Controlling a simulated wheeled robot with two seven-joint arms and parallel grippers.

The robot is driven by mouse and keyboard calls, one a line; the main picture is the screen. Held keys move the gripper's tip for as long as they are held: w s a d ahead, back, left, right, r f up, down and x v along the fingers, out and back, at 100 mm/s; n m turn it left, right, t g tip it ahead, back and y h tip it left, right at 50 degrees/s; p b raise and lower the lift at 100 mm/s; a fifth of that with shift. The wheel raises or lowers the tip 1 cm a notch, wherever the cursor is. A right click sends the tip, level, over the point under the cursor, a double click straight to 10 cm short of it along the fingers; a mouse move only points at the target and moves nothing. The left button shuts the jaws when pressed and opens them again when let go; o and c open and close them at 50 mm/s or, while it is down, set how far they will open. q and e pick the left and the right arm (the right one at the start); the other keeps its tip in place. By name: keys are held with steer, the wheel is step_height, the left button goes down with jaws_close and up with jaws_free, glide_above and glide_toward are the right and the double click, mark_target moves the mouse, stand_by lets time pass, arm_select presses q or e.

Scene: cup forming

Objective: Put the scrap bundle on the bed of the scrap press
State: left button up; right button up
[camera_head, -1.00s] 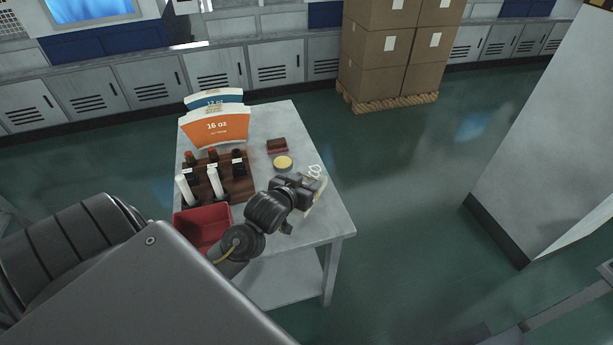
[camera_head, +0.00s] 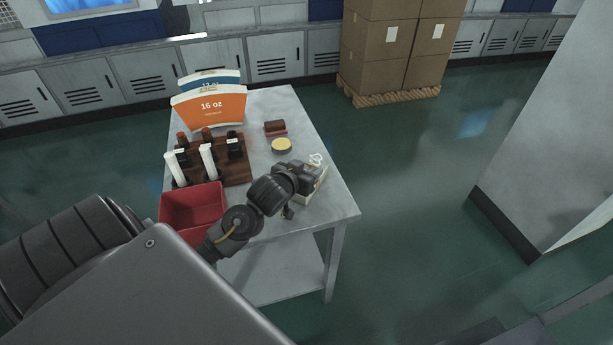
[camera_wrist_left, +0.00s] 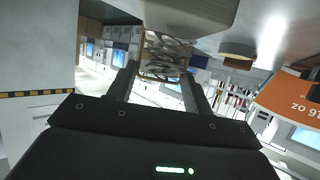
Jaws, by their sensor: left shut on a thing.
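My left gripper (camera_head: 304,180) is over the right side of the grey work table (camera_head: 325,218). It is shut on the scrap bundle (camera_head: 316,159), whose pale loops show just past the gripper in the head view. In the left wrist view the bundle (camera_wrist_left: 163,58) is a tan-edged stack of looped strips between the two fingers (camera_wrist_left: 160,78). The gripper hides much of the bundle in the head view, so I cannot tell if it touches the table top. I cannot make out the scrap press or its bed. My right gripper is not in view.
On the table are a red bin (camera_head: 192,207), a brown rack (camera_head: 237,172) with bottles and white tubes, a yellow-topped round tin (camera_head: 281,146), a brown block (camera_head: 275,128) and an orange sign (camera_head: 210,106). Stacked cartons (camera_head: 385,60) stand behind. A tall grey panel (camera_head: 545,150) stands right; floor between is clear.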

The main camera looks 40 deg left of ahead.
arm_select(q)
steer(key=shift+r, duration=0.1)
steer(key=o, duration=1.1)
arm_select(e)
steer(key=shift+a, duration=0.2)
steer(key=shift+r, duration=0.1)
